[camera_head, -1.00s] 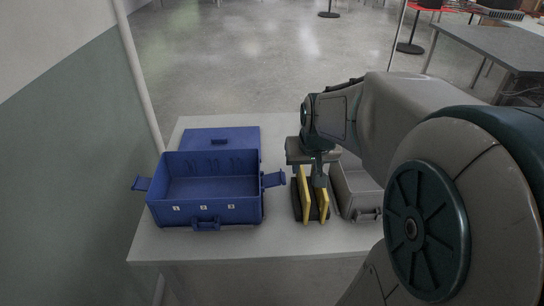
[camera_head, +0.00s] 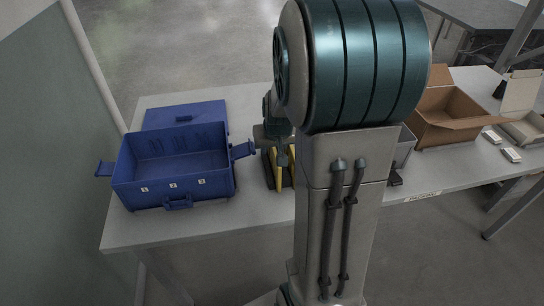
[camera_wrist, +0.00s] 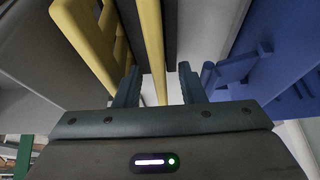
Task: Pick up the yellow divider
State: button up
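Two yellow dividers stand upright, side by side, in a dark holder (camera_head: 270,183) on the table. In the wrist view one yellow divider (camera_wrist: 153,48) lies between the two fingers of my gripper (camera_wrist: 160,88). The fingers are apart, with gaps showing on both sides of the divider. The other yellow divider (camera_wrist: 92,42) is outside the fingers, to the left. In the head view my gripper (camera_head: 283,157) is low over the dividers, and my arm partly hides the spot.
A blue open case (camera_head: 175,192) with side latches stands left of the dividers. A grey bin (camera_head: 404,150) is to the right, partly behind my arm. A cardboard box (camera_head: 450,118) and small white items (camera_head: 511,155) are further right on the table (camera_head: 240,215).

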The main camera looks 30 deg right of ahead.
jog(key=shift+x, duration=1.3)
jog(key=shift+c, duration=0.3)
grip_shut()
